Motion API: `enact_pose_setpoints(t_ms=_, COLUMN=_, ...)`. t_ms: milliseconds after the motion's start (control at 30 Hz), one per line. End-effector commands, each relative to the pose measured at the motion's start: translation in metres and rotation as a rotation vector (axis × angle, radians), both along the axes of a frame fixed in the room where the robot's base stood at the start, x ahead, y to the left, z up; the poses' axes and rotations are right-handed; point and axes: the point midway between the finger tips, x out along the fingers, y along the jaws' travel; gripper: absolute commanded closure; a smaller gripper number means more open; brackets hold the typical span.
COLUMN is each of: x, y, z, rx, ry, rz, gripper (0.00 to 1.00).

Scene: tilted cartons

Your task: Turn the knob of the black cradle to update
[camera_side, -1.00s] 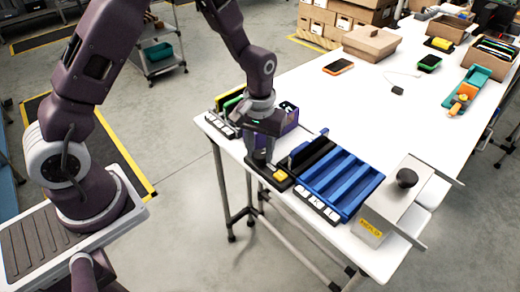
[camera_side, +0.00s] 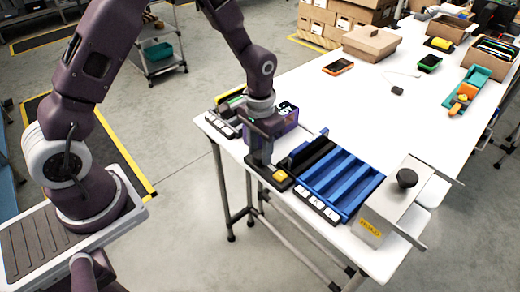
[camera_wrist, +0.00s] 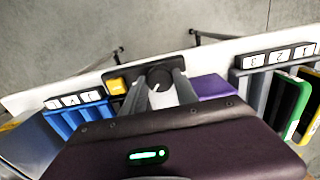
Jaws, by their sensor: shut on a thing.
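The black cradle (camera_side: 281,184) sits at the table's near edge, with a yellow button (camera_side: 281,175) on it. In the wrist view the cradle has a round black knob (camera_wrist: 160,76) with a light pointer mark, beside the yellow button (camera_wrist: 118,86). My gripper (camera_side: 263,166) points down over the cradle. In the wrist view its two fingers (camera_wrist: 162,87) stand on either side of the knob and are shut on it. In the side view the fingers hide the knob.
A grey box with a black knob (camera_side: 407,178) stands at the table's right corner. The white table (camera_side: 350,110) behind is largely clear.

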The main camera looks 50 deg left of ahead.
Motion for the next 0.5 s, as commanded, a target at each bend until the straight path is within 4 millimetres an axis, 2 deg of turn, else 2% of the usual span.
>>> enact_pose_setpoints(t_ms=267, x=0.0008, y=-0.0002, z=0.0008, rx=0.000, ry=-0.003, rz=0.000, gripper=1.00)
enact_pose_setpoints(t_ms=300, x=0.0008, y=-0.0002, z=0.0008, rx=0.000, ry=-0.003, rz=0.000, gripper=0.61)
enact_pose_setpoints(t_ms=400, x=0.0007, y=-0.0002, z=0.0007, rx=0.000, ry=-0.002, rz=0.000, gripper=0.43)
enact_pose_setpoints(t_ms=500, x=0.0005, y=-0.0001, z=0.0005, rx=0.000, ry=-0.002, rz=0.000, gripper=0.43)
